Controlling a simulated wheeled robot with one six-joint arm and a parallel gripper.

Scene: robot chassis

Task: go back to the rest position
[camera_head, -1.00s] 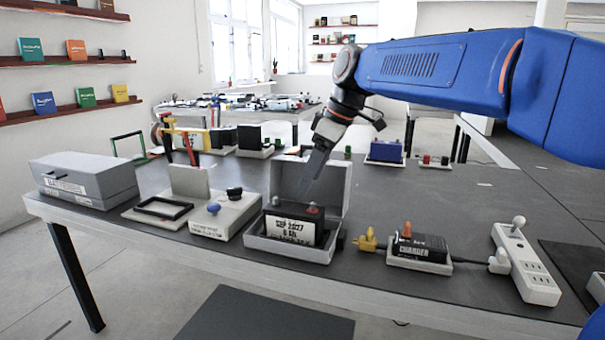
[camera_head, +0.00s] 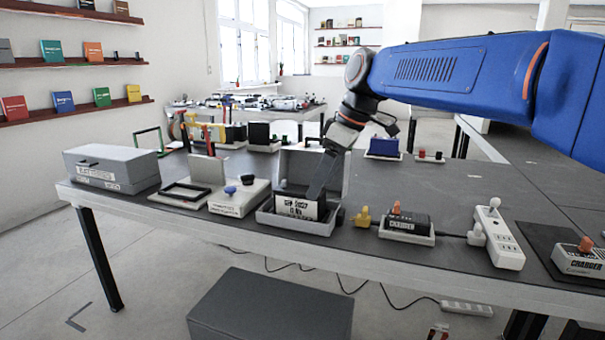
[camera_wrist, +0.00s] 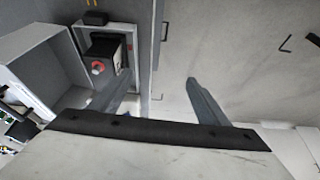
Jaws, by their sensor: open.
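My gripper (camera_head: 318,188) hangs from the blue arm, pointing down at the open grey case (camera_head: 293,226). In the head view its fingers overlap the right part of a dark battery block (camera_head: 297,208) with a white label, which sits in the case. In the wrist view the two fingers (camera_wrist: 158,92) are spread with nothing between them, only floor. The battery (camera_wrist: 112,50) with its red terminal shows left of the fingers there. The left finger overlaps the edge of the case (camera_wrist: 35,60); whether it touches, I cannot tell.
Left on the bench are a closed grey box (camera_head: 110,169) and a device with a blue knob (camera_head: 238,196). Right are a yellow connector (camera_head: 362,217), a charger (camera_head: 406,223), a power strip (camera_head: 497,240) and another charger (camera_head: 580,260). A grey box (camera_head: 268,305) stands in front of the bench.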

